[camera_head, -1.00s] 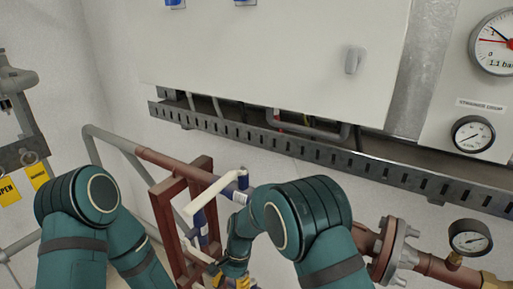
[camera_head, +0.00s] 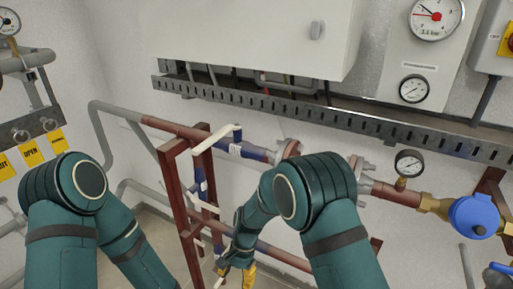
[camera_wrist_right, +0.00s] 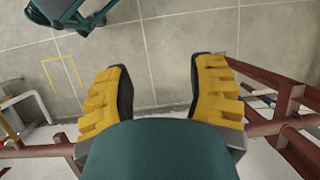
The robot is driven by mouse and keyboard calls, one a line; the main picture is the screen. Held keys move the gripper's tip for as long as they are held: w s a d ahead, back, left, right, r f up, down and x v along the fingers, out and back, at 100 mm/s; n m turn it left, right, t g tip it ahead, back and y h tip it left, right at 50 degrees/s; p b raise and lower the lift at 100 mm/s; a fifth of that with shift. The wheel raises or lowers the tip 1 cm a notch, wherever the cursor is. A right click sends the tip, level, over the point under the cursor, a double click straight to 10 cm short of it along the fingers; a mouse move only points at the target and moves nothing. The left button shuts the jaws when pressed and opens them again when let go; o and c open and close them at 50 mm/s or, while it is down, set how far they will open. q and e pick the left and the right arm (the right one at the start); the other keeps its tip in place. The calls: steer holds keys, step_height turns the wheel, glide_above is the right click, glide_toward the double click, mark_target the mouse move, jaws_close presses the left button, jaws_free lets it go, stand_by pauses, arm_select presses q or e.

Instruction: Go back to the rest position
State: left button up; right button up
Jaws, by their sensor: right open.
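My right gripper (camera_wrist_right: 160,88) is open in the right wrist view, with its two yellow-padded fingers well apart and nothing between them. Tiled floor shows beyond the fingertips. In the head view the same gripper (camera_head: 236,275) hangs at the bottom edge, close to the red pipe frame; I cannot tell whether it touches the frame. My left arm, teal, reaches down at the lower left of the head view. Its gripper is out of the picture.
A slotted tray (camera_head: 330,113) runs along the wall below a white cabinet (camera_head: 250,35). A blue valve cap (camera_head: 474,216) and pressure gauge (camera_head: 409,163) are at right.

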arm_select(q)
steer(key=shift+w+d+f, duration=0.1)
steer(key=shift+w, duration=0.2)
arm_select(e)
steer(key=s+d+f+n+t, duration=0.2)
steer(key=s+d, duration=0.4)
steer(key=d, duration=0.2)
steer(key=s+d+f+n+t+y, duration=0.1)
steer(key=s+d+f+n+t, duration=0.1)
steer(key=s+d, duration=0.4)
steer(key=shift+d+f+t, duration=0.5)
steer(key=shift+d+f, duration=0.25)
steer(key=shift+d, duration=0.25)
